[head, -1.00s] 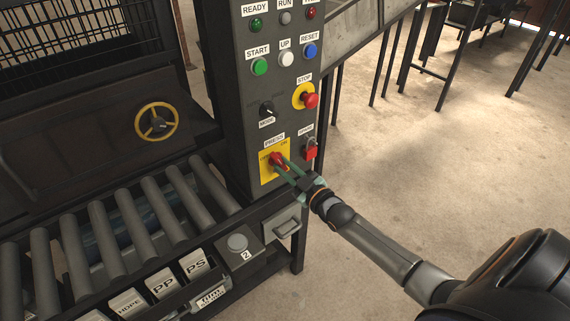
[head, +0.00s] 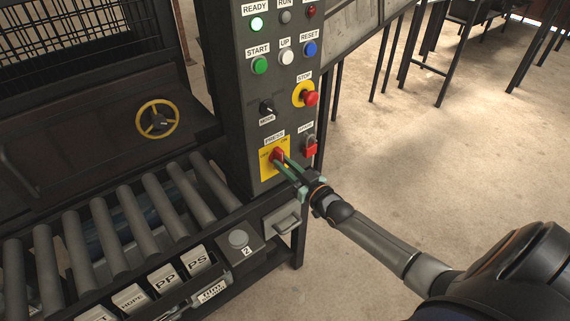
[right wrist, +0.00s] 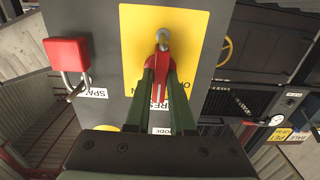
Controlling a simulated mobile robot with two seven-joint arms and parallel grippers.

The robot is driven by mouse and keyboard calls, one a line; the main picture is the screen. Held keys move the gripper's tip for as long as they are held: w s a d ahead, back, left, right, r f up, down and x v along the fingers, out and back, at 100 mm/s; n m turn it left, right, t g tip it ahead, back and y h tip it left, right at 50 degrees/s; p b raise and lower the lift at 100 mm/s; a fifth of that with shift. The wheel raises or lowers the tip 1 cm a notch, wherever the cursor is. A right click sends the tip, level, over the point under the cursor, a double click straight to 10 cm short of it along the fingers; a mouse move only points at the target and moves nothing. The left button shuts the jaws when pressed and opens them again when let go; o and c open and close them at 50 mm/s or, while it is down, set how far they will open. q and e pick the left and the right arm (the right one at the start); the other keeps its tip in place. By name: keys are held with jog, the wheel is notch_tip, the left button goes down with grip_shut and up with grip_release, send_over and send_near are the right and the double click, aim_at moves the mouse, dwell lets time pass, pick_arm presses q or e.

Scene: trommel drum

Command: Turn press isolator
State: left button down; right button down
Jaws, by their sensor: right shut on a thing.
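The press isolator is a red handle (head: 276,154) on a yellow plate (head: 266,171) with OFF and ON marks, under the PRESS label on the grey control panel. My right gripper (head: 282,162) reaches it from the lower right and is shut on the handle. In the right wrist view, the green fingers (right wrist: 160,66) lie on either side of the red handle (right wrist: 162,47), which stands about in line with them. The yellow plate (right wrist: 135,45) shows behind it, with the OFF and ON marks partly hidden by the fingers. My left gripper is not in view.
A red padlock (head: 310,149) hangs beside the isolator under the SPARE label. The red STOP button (head: 311,99) and MODE knob (head: 267,107) sit above. Rollers (head: 130,215) lie left; open floor (head: 420,160) lies right.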

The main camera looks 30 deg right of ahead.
jog(key=c, duration=0.8)
grip_release()
jog(key=shift+s, duration=0.1)
jog(key=s, duration=0.8)
jog(key=s+d, duration=0.1)
jog(key=s, duration=0.3)
jog(key=shift+s+p, duration=0.15)
jog(key=shift+p, duration=0.15)
jog(key=s+a+f+g, duration=0.3)
jog(key=s+a+f, duration=0.1)
jog(key=s+a, duration=0.1)
jog(key=s+a+f+g, duration=0.2)
jog(key=s+a+f, duration=0.3)
jog(key=a, duration=0.2)
jog(key=s+a+f+n+g+y+p, duration=0.1)
jog(key=s+a+f+g, duration=0.2)
jog(key=a, duration=0.3)
jog(key=shift+s+a+f+g, duration=0.2)
jog(key=shift+s+f+g, duration=0.1)
jog(key=shift+s+f, duration=0.6)
